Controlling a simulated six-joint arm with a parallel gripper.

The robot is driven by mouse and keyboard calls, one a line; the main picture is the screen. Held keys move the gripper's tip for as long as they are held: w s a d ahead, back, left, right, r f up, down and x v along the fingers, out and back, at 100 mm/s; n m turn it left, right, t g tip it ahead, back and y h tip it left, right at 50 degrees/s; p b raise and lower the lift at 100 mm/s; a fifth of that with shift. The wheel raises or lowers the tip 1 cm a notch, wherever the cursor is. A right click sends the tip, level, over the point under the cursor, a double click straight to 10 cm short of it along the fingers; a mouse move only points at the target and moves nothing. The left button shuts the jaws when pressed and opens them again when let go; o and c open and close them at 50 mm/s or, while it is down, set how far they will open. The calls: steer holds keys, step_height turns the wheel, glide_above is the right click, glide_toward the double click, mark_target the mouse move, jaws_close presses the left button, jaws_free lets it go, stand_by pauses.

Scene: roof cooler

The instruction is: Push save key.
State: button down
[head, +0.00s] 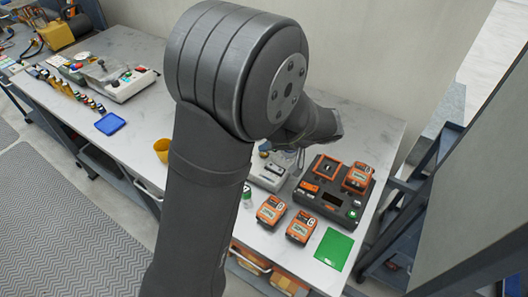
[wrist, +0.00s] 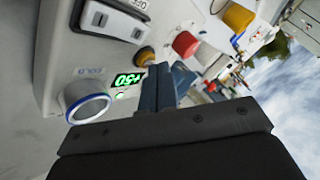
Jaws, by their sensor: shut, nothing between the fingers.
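No key with a readable "save" label shows in either view. In the wrist view, a pale control panel (wrist: 58,60) carries a green lit display (wrist: 128,80), a blue-ringed knob (wrist: 86,104) marked COLD and a small amber button (wrist: 145,56). My gripper (wrist: 166,74) is shut and empty, its blue-grey fingertips beside the display and close to the amber button; contact cannot be told. The fingers hide part of the panel. In the head view, a pale grey device (head: 266,174) sits below my arm, partly hidden, and the gripper itself is not clearly visible.
A black dock (head: 325,203) with orange devices stands at the right, with two orange meters (head: 271,210) (head: 301,227) and a green mat (head: 334,249) in front. A yellow cup (head: 161,150) and blue tray (head: 110,124) are left. A wall (head: 340,50) closes the back.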

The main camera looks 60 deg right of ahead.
steer(key=shift+f, duration=0.3)
steer(key=shift+r, duration=0.1)
stand_by(0.4)
steer(key=shift+r, duration=0.75)
steer(key=shift+r, duration=2.5)
steer(key=shift+f, duration=0.1)
step_height(320, 180, up, 4)
steer(key=shift+f, duration=0.1)
